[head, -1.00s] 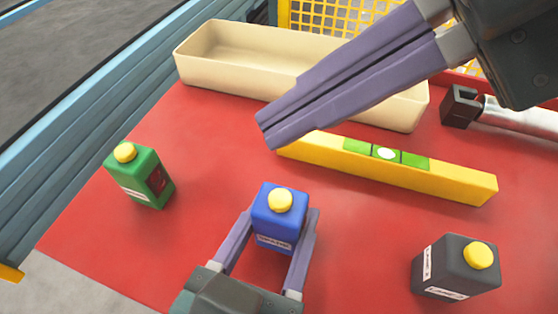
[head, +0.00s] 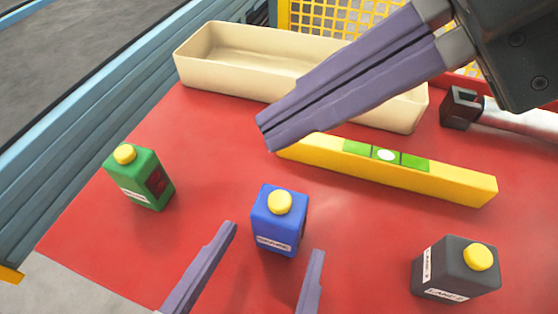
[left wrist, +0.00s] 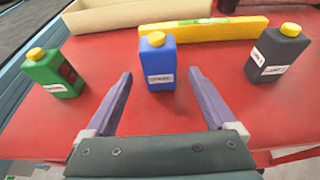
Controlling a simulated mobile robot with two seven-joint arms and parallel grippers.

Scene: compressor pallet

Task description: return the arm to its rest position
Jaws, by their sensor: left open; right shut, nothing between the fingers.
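My left gripper (head: 270,240) is open and empty at the bottom of the head view. Its fingers are apart, and a blue bottle (head: 277,225) with a yellow cap stands upright just beyond the tips. The left wrist view shows the same blue bottle (left wrist: 160,65) ahead of the open fingers (left wrist: 160,80), clear of them. My right gripper (head: 264,130) comes in from the upper right with its fingers shut together and nothing between them.
A green bottle (head: 140,180) stands at left and a dark grey bottle (head: 455,268) at right on the red surface (head: 210,160). A yellow spirit level (head: 450,185) lies behind. A beige tray (head: 215,75) and a metal tool with a dark head (head: 461,107) are at the back.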

